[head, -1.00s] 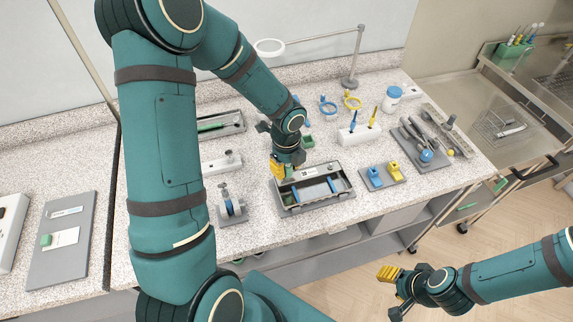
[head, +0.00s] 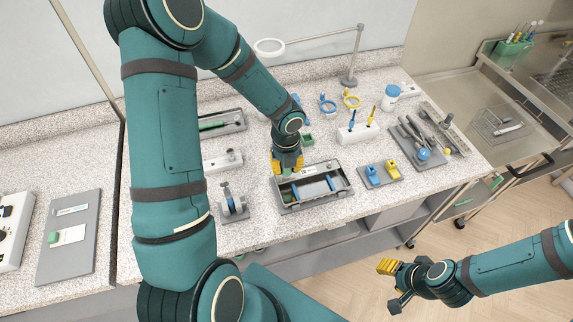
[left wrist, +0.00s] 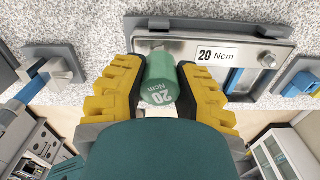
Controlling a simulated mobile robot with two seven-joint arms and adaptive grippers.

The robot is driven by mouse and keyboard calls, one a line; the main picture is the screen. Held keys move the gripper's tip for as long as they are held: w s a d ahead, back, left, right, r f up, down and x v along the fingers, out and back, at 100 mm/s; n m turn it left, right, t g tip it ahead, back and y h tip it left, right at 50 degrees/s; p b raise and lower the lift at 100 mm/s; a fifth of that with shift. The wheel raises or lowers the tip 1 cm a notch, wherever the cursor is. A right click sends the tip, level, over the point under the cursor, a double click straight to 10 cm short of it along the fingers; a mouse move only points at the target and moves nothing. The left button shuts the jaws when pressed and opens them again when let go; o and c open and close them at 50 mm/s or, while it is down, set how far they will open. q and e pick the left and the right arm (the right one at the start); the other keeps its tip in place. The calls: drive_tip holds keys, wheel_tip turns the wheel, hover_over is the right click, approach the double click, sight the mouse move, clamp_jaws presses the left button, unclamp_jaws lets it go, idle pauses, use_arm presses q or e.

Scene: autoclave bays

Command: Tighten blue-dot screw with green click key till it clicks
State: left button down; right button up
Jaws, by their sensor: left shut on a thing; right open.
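My left gripper (left wrist: 160,92) is shut on the green click key (left wrist: 161,80), gripping its thick green handle marked 20 Ncm between the yellow fingers. The key's far end is hidden behind its handle. In the head view my left gripper (head: 287,163) is at the back left of the grey tray (head: 316,205). The left wrist view shows a metal plate (left wrist: 180,46) labelled 20 Ncm beyond the key, with a small round metal piece (left wrist: 267,60) at its right. I cannot make out a blue-dot screw. My right gripper (head: 388,268) is open and empty, away from the bench.
A small board with blue and yellow blocks (head: 380,182) stands right of the tray. A white holder (head: 357,134) with blue and yellow drivers is behind. Bench space in front is narrow.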

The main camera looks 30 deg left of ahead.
use_arm(q)
drive_tip(key=m, duration=0.3)
drive_tip(key=c, duration=0.9)
unclamp_jaws()
